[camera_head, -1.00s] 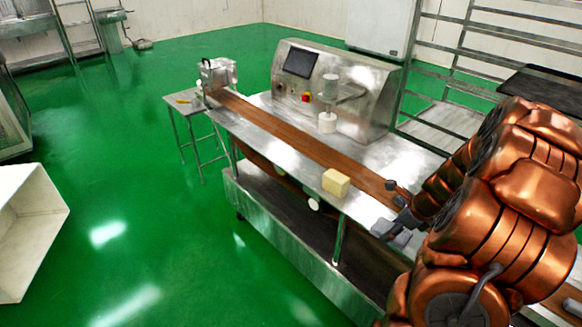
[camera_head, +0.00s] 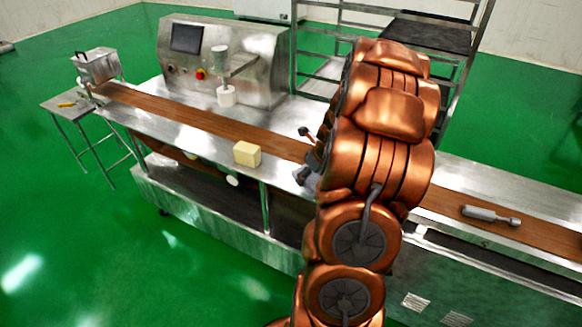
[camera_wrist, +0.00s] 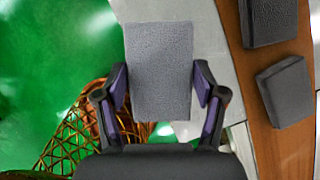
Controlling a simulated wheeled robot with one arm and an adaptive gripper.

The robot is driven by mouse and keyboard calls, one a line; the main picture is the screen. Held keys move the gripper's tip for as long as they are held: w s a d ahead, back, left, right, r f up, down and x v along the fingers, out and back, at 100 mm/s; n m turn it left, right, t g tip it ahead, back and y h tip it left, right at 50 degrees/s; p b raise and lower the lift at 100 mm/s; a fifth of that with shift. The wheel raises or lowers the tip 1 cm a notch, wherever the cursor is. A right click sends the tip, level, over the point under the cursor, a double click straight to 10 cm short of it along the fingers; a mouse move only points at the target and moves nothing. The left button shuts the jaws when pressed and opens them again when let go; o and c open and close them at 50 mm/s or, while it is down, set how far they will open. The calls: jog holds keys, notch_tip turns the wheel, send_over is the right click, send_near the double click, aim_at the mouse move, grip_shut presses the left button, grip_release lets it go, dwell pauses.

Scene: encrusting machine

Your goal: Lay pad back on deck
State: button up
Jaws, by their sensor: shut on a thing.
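A grey, flat, rectangular pad (camera_wrist: 160,70) is between the two fingers of my gripper (camera_wrist: 160,104) in the wrist view. The fingers are shut on its sides, near its lower part. Behind it, the wrist view shows green floor on the left and the pale metal deck (camera_wrist: 185,12) on the right. In the head view my gripper (camera_head: 306,156) shows small beside the brown belt, right of the yellow block; my arm hides most of it, and I cannot make out the pad there. The metal deck (camera_head: 205,138) runs along the machine.
A brown belt (camera_head: 200,115) runs along the deck. A yellow block (camera_head: 247,153) sits near the deck's front edge. A grey handled tool (camera_head: 490,215) lies on the belt at right. Two dark square blocks (camera_wrist: 272,20) (camera_wrist: 286,92) show over the belt in the wrist view.

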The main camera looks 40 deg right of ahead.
aim_at(293, 171)
jog(key=w, duration=0.2)
jog(key=w+p, duration=0.1)
jog(key=w, duration=0.2)
jog(key=w+d+p, duration=0.1)
jog(key=w, duration=0.2)
jog(key=shift+w+f, duration=0.1)
jog(key=shift+f, duration=0.3)
jog(key=shift+f+p, duration=0.5)
jog(key=shift+f, duration=1.3)
jog(key=shift+f, duration=0.1)
jog(key=o, duration=1.1)
